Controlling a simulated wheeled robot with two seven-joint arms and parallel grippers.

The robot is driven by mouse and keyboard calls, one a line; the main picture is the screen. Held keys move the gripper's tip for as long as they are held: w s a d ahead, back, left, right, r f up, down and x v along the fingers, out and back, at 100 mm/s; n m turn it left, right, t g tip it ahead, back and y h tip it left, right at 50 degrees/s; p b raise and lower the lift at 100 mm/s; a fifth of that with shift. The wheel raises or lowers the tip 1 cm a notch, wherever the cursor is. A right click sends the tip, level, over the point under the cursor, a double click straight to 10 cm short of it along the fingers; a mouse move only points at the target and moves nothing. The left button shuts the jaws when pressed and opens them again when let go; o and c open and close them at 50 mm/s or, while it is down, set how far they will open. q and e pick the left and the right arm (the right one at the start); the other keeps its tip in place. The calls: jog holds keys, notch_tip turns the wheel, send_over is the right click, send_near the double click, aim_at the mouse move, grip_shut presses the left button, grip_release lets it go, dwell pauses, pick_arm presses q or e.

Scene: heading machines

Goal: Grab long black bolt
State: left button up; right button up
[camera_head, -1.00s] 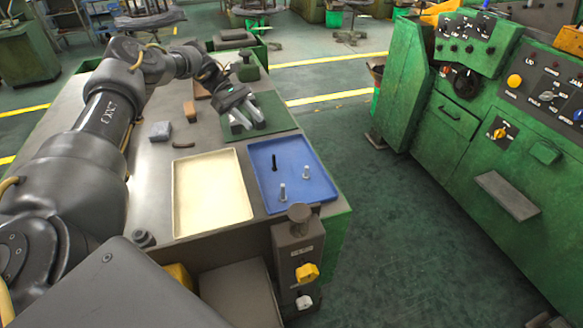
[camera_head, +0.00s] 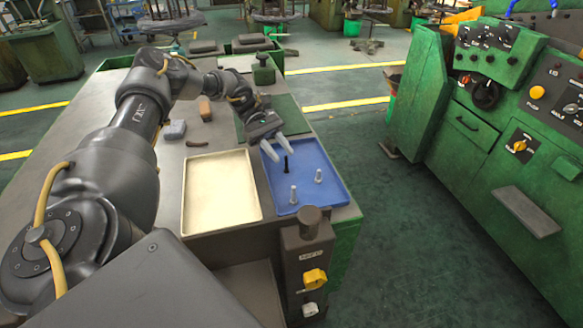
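The long black bolt (camera_head: 286,165) stands upright in the blue tray (camera_head: 329,190), near its far left part. Two silver bolts stand in the same tray, one to the front left (camera_head: 293,194) and one to the right (camera_head: 318,176). My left gripper (camera_head: 279,149) is open and empty above the far edge of the blue tray. Its two pale fingers point down toward the black bolt, one on each side in the picture, and I cannot tell whether they touch it. My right gripper does not show.
A cream tray (camera_head: 222,226) lies left of the blue tray. Small blocks, one grey-blue (camera_head: 175,130) and one brown (camera_head: 205,108), lie farther back on the table. A control box (camera_head: 308,262) with a yellow knob stands at the near side. Green machines stand to the right across open floor.

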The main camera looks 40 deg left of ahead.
aim_at(290, 175)
pick_arm(q)
jog(key=p+x, duration=0.1)
jog(key=x, duration=0.1)
jog(key=p+x, duration=0.1)
jog(key=x, duration=0.1)
jog(key=shift+w+a+f, duration=0.1)
jog(key=shift+f, duration=0.2)
jog(key=shift+d+f, duration=0.25)
jog(key=shift+d, duration=0.2)
grip_shut()
